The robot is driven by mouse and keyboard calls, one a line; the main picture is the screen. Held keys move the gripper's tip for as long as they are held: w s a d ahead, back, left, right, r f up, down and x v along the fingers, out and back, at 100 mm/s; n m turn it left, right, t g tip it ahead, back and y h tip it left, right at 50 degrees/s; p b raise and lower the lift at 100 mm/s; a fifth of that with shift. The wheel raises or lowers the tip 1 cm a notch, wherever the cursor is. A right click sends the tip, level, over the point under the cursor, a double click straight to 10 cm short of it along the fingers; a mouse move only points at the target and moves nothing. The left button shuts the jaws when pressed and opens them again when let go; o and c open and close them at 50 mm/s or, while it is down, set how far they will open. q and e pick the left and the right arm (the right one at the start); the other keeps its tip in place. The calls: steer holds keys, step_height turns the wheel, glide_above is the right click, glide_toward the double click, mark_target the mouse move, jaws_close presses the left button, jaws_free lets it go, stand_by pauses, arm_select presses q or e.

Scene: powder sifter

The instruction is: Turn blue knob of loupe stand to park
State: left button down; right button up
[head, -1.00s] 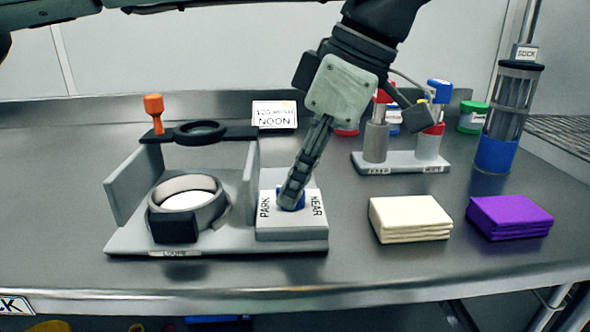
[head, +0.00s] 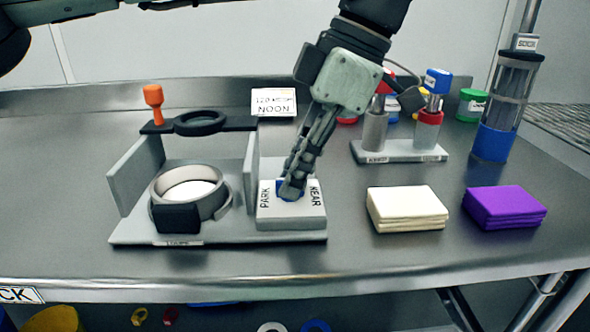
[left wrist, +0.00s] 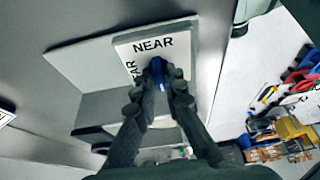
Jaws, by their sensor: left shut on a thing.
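The loupe stand (head: 125,235) is a grey base with two upright walls, a dark lens arm with an orange knob, and a round white-centred cup. At its right is a light block (head: 290,218) marked PARK on the left and NEAR on the right. The blue knob (head: 283,185) is on this block, partly covered by my fingers. My left gripper (head: 292,190) comes down from above and is shut on the knob. The left wrist view shows the blue knob (left wrist: 158,70) between the fingertips (left wrist: 164,88), beside NEAR and FAR lettering. The knob's pointing direction is unclear. My right gripper is not seen.
A cream folded cloth (head: 407,209) and a purple one (head: 504,207) lie to the right. Behind them are a rack (head: 398,151) with capped tubes and a clear cylinder (head: 497,110) with a blue base. A NOON sign (head: 274,102) stands at the back. The front table strip is clear.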

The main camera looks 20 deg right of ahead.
arm_select(q)
steer(key=c, duration=1.6)
jaws_free()
steer(key=shift+r, duration=0.15)
steer(key=v, duration=1.2)
steer(key=shift+s, duration=0.15)
